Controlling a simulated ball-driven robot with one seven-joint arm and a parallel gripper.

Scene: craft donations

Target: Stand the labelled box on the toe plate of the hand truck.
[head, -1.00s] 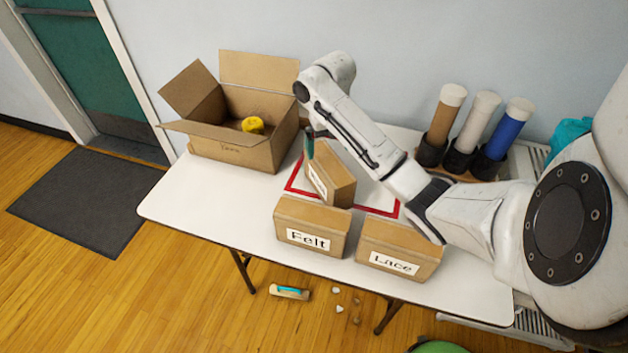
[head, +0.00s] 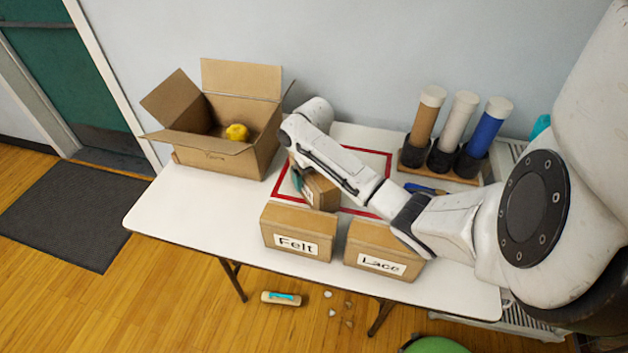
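A small brown cardboard box (head: 322,193) with a white label is on or just above the table, inside the red-outlined area. The label is mostly hidden, so I cannot read it. My gripper (head: 296,179) is at the box's left side, largely covered by my arm. One dark teal finger shows against the box; the other finger is hidden, so its grip is unclear. The Felt box (head: 297,221) and the Lace box (head: 385,240) stand side by side in front of it. No hand truck or toe plate shows in this view.
An open carton (head: 215,158) with a yellow item stands at the table's left. Several tubes in a rack (head: 440,178) stand at the back right. A dark mat (head: 70,215) lies on the floor, left. A brush (head: 281,298) and small scraps lie on the floor in front.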

